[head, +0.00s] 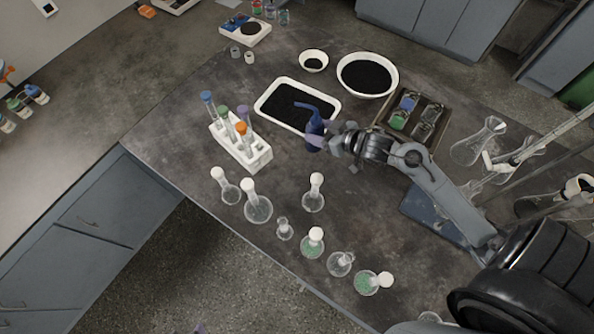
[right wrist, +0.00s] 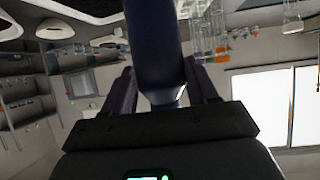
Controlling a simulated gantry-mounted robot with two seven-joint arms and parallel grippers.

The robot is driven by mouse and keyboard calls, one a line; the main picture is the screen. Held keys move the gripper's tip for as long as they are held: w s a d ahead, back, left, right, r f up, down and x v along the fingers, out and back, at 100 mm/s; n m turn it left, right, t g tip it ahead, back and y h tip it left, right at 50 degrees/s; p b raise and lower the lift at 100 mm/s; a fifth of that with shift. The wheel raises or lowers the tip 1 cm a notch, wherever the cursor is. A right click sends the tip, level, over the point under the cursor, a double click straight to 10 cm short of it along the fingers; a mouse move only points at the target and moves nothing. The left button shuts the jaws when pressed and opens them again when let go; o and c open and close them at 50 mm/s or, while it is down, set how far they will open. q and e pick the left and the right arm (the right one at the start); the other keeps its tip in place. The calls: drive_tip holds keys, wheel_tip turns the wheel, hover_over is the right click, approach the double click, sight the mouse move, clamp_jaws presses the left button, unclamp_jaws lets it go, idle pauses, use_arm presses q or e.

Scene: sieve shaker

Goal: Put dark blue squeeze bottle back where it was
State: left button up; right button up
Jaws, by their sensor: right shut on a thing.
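The dark blue squeeze bottle (head: 314,128) has a bent spout pointing left and stands out against the white tray of black grains (head: 262,107) behind it. My right gripper (head: 322,141) is shut on the bottle from the right side. In the right wrist view the bottle (right wrist: 154,45) rises between the two fingers (right wrist: 158,92). The bottle's base is near the table top; I cannot tell whether it touches. My left gripper is not in view.
A white rack (head: 240,150) with several capped tubes stands left of the bottle. Several stoppered flasks (head: 257,207) stand along the front edge. A dark tray of jars (head: 440,128) and a white bowl (head: 368,75) are behind my right arm. Bare table lies in front of the bottle.

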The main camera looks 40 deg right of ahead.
drive_tip(key=s+d+f+b, duration=0.2)
drive_tip(key=d+f+b, duration=0.1)
drive_tip(key=d+f, duration=0.2)
use_arm(q)
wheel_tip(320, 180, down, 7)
drive_tip(key=b, duration=0.3)
use_arm(e)
drive_tip(key=w+a+f+h, duration=0.1)
drive_tip(key=w+a+f, duration=0.6)
drive_tip(key=f, duration=0.4)
drive_tip(key=shift+a+f+m, duration=0.2)
drive_tip(key=shift+a+m, duration=0.2)
drive_tip(key=shift+a, duration=0.15)
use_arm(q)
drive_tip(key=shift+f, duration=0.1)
use_arm(e)
drive_tip(key=shift+f, duration=0.1)
drive_tip(key=o, duration=0.7)
drive_tip(key=shift+f, duration=0.1)
drive_tip(key=shift+c, duration=0.2)
